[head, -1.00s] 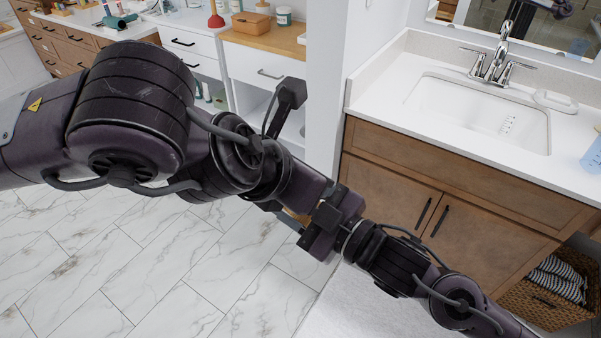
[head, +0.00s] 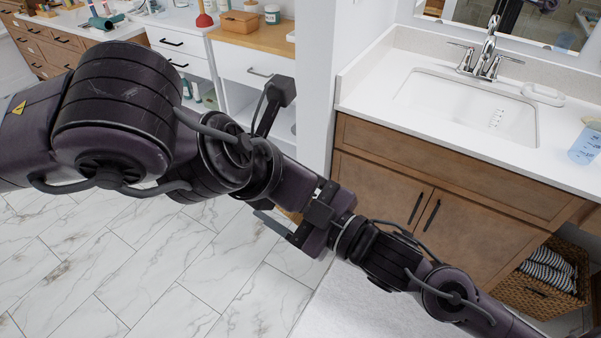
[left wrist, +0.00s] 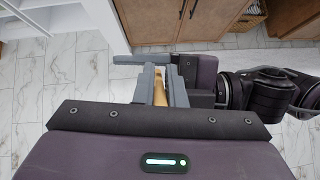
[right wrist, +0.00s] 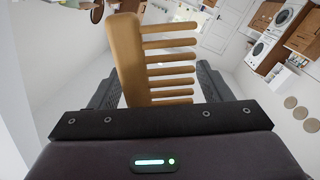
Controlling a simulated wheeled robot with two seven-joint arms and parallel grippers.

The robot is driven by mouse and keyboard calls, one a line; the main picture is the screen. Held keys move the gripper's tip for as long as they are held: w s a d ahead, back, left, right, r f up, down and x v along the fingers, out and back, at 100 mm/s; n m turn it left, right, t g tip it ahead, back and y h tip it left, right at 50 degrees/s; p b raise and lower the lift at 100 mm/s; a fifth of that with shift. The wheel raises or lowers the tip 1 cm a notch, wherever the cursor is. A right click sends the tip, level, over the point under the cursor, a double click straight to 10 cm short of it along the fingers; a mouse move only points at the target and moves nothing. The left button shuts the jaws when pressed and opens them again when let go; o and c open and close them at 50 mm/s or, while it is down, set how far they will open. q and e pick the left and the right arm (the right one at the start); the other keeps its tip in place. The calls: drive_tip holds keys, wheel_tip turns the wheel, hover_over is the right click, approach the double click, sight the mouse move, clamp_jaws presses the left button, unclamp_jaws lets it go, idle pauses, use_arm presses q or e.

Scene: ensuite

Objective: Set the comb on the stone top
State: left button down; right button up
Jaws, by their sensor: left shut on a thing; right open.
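The wooden comb (right wrist: 128,60) is tan with long, thick teeth, which point right in the right wrist view. My left gripper (left wrist: 159,78) is shut on the comb (left wrist: 160,94), which shows edge-on between its fingers. My right gripper (right wrist: 160,92) is open, with its fingers on either side of the comb; I cannot tell if they touch it. In the head view my right gripper (head: 283,226) meets my left arm low in front of the vanity, and a small tan bit of comb shows there. My left fingers are hidden there. The white stone top (head: 372,88) surrounds a sink.
A chrome faucet (head: 488,55), a white soap dish (head: 543,95) and a translucent blue cup (head: 585,145) stand around the sink. The stone top is clear left of the basin. A basket (head: 545,290) sits below right. A wall end (head: 318,90) separates the vanity from cluttered white drawers.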

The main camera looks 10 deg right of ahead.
drive_tip(key=w+d+f+m+g+h, duration=0.1)
drive_tip(key=w+d+f+m+h, duration=0.3)
drive_tip(key=f, duration=0.6)
drive_tip(key=d+f+h, duration=0.1)
drive_tip(key=d+f, duration=0.4)
drive_tip(key=f, duration=0.4)
drive_tip(key=w+d+f+m+g+h, duration=0.1)
drive_tip(key=w+d+f+h, duration=0.3)
drive_tip(key=f, duration=0.6)
drive_tip(key=s+d+f+m+g+h, duration=0.1)
drive_tip(key=s+d+f, duration=0.1)
drive_tip(key=s+f, duration=0.35)
drive_tip(key=s+d+f+m+g, duration=0.1)
drive_tip(key=s+d+f, duration=0.1)
drive_tip(key=f, duration=0.6)
drive_tip(key=s+d+f+m+g+h, duration=0.1)
drive_tip(key=s+d+f+g, duration=0.15)
drive_tip(key=f, duration=0.45)
drive_tip(key=s+f+m+g, duration=0.1)
drive_tip(key=s+f+g, duration=0.1)
drive_tip(key=s+f, duration=0.4)
drive_tip(key=s+a+f+g, duration=0.1)
drive_tip(key=s+f, duration=0.5)
drive_tip(key=s, duration=0.8)
drive_tip(key=s+a+f+m+g, duration=0.1)
drive_tip(key=s+f+g, duration=0.2)
drive_tip(key=s+f, duration=0.3)
drive_tip(key=s, duration=0.4)
drive_tip(key=shift+s+a+m+h, duration=0.25)
drive_tip(key=shift+s+m+h, duration=0.05)
